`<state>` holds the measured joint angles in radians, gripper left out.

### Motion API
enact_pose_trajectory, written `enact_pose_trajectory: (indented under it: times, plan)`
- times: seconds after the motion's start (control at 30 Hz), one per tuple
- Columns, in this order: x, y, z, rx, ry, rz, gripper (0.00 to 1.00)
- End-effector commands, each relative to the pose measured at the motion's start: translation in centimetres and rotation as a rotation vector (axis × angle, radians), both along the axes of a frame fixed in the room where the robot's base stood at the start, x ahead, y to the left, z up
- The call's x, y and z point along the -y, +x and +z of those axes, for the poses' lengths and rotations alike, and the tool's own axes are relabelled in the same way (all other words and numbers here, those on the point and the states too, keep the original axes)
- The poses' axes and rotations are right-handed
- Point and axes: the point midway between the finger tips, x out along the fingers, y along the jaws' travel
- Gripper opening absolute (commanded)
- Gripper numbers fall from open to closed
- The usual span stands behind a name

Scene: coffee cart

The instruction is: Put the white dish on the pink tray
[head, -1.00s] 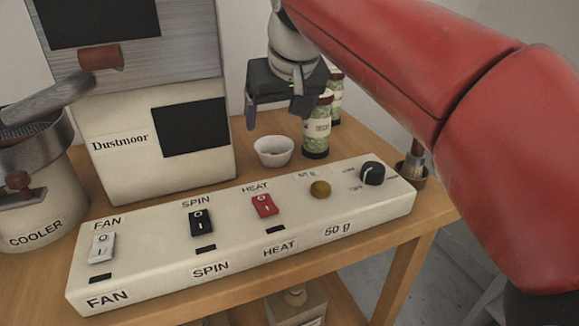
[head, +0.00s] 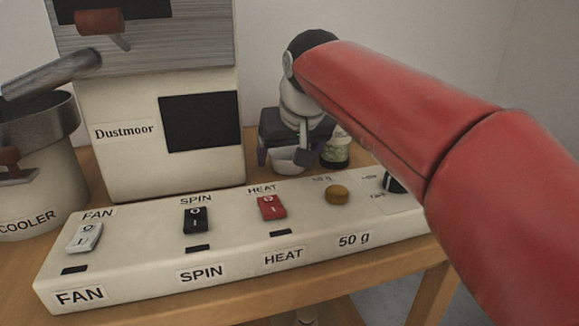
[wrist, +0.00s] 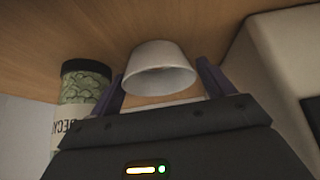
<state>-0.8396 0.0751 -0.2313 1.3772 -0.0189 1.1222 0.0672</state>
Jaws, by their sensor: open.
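The white dish (head: 287,166), a small round bowl, stands on the wooden cart top behind the switch panel, and my gripper partly hides it in the head view. In the wrist view the dish (wrist: 160,70) sits between the two finger tips. My gripper (head: 289,154) is open, low over the dish, with a finger on each side. In the wrist view gaps show between the fingers (wrist: 163,82) and the dish. The pink tray is not visible in either view.
A green-filled jar (head: 336,150) stands close beside my gripper; the jar also shows in the wrist view (wrist: 84,95). The cream switch panel (head: 130,262) lies in front. The Dustmoor machine (head: 125,165) stands left of the dish, with the cooler (head: 35,200) further left.

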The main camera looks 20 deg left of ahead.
Motion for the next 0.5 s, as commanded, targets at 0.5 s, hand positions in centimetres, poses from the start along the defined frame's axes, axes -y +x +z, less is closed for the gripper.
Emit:
enact_pose_trajectory:
  times: [0.5]
  plan:
    - [-0.03, 0.1, -0.07, 0.001, 0.001, 0.0, 0.43]
